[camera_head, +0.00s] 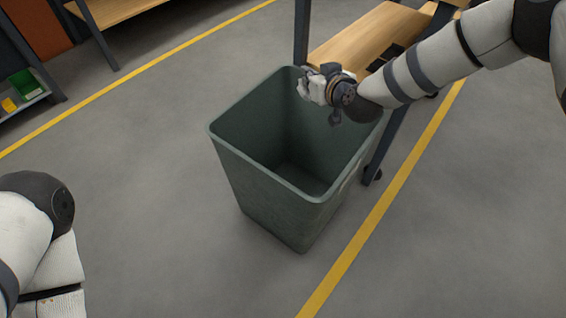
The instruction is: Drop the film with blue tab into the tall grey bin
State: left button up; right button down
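The tall grey bin (265,180) stands upright on the floor in the middle of the view, a dark grey-green square bin with an open top. Its visible inside looks empty; part of the bottom is in shadow. My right gripper (322,92) is over the far right part of the bin's opening, near the back rim. It is small and seen from above, so I cannot tell whether its fingers are open or shut. My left gripper is out of view; only part of my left arm shows at lower left.
A wooden-topped bench or cart (365,35) with dark legs stands close behind and right of the bin. A shelf with a green box (26,86) and a yellow item (9,105) is at upper left. Yellow floor lines run on both sides; the front floor is clear.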

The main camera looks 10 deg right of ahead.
jog(key=shift+w+f, duration=0.2)
jog(key=shift+w, duration=0.1)
jog(key=shift+f, duration=0.15)
notch_tip(320, 180, down, 6)
jog(key=b, duration=0.4)
jog(key=shift+s+b, duration=0.15)
jog(key=shift+b, duration=0.2)
jog(key=shift+r, duration=0.3)
jog(key=c, duration=1.7)
grip_release()
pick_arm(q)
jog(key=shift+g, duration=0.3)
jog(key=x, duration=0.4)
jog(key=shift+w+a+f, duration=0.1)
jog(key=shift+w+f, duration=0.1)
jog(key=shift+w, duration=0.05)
pick_arm(e)
jog(key=v, duration=1.2)
